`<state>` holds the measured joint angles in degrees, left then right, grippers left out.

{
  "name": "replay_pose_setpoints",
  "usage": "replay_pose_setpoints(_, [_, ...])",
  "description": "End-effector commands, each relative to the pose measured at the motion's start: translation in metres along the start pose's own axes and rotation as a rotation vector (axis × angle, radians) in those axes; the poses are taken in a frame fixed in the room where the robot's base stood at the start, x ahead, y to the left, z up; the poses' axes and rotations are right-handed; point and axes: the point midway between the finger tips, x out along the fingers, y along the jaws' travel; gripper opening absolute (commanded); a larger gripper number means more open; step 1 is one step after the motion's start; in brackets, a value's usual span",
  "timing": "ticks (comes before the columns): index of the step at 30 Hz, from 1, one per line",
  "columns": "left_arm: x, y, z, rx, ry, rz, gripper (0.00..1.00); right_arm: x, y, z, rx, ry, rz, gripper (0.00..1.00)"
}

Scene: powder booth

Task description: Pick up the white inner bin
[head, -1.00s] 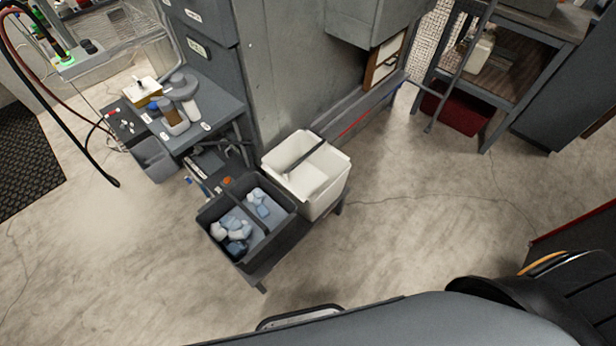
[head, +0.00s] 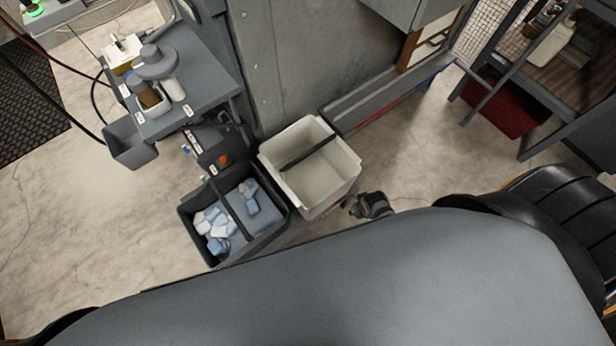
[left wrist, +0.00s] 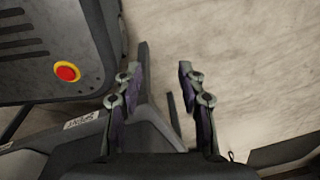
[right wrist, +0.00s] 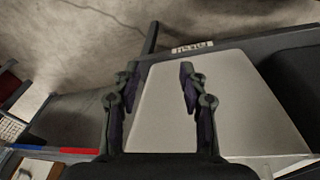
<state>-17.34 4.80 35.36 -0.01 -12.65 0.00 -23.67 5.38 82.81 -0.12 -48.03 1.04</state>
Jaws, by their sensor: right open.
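The white inner bin (head: 345,183) stands upright in the middle of the head view, on a low dark stand against the grey booth wall. It looks empty, and a dark bar crosses its opening. My right gripper (head: 370,206) is low beside its right side. In the right wrist view its open fingers (right wrist: 157,74) are in front of a pale bin surface (right wrist: 235,115); I cannot tell whether they touch it. My left gripper (left wrist: 158,70) is open and empty over the floor in the left wrist view. It is not visible in the head view.
A dark two-part bin (head: 190,228) with blue and white crumpled pieces stands left of the white bin. A grey side table (head: 212,85) with bottles stands behind it. A red crate (head: 508,108) sits under the rack at right. The floor at left is clear.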

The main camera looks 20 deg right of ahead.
Motion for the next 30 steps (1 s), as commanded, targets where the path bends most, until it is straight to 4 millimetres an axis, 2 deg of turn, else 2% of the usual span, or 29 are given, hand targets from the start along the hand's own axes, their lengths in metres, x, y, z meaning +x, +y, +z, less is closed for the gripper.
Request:
replay_pose_setpoints(2, [0.007,-0.001,0.013,0.002,-0.018,-0.002,0.40,-0.016,0.000,-0.019,0.000,0.017,0.001,0.43])
replay_pose_setpoints(5, [0.012,0.000,0.017,0.002,-0.024,-0.001,0.40,-0.040,-0.001,-0.038,0.001,0.031,0.002,0.43])
replay_pose_setpoints(11, [0.023,0.004,-0.001,-0.001,0.005,0.002,0.40,-0.088,-0.004,-0.072,0.039,0.051,0.001,0.43])
replay_pose_setpoints(14, [0.030,0.006,-0.011,-0.003,0.022,0.004,0.40,-0.111,-0.008,-0.099,0.153,0.047,-0.004,0.43])
replay_pose_setpoints(22, [0.035,0.007,-0.007,-0.003,0.016,0.005,0.40,-0.115,-0.027,-0.161,0.579,-0.043,-0.011,0.43])
replay_pose_setpoints(26, [0.038,0.007,-0.002,-0.003,0.009,0.005,0.40,-0.117,-0.044,-0.195,0.788,-0.095,-0.010,0.43])
replay_pose_setpoints(30, [0.041,0.008,0.001,-0.002,0.004,0.005,0.40,-0.129,-0.065,-0.233,1.010,-0.156,0.005,0.43])
